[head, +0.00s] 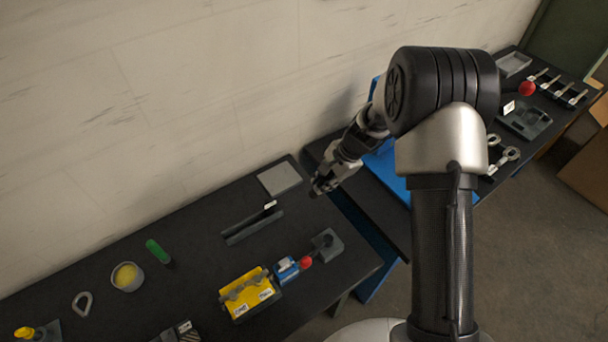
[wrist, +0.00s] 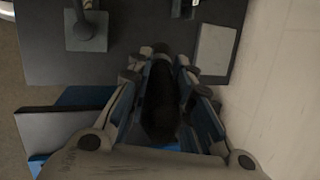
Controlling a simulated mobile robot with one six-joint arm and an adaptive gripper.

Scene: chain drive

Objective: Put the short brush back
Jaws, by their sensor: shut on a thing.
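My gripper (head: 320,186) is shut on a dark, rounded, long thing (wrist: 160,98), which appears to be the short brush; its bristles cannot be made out. In the wrist view it lies lengthwise between the fingers (wrist: 161,80). In the head view the gripper is near the right end of the black bench, close to the grey plate, and the held thing is hardly visible. A dark trough-like holder (head: 252,228) with a white label stands on the bench, left of and nearer than the gripper. Its end shows at the wrist view's top (wrist: 183,9).
A flat grey plate (head: 279,179) lies by the wall. A grey fixture (head: 327,245), red knob (head: 306,262), blue block (head: 286,270) and yellow rack (head: 248,293) stand along the front. A green-handled thing (head: 157,251) and a bowl (head: 127,276) are further left.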

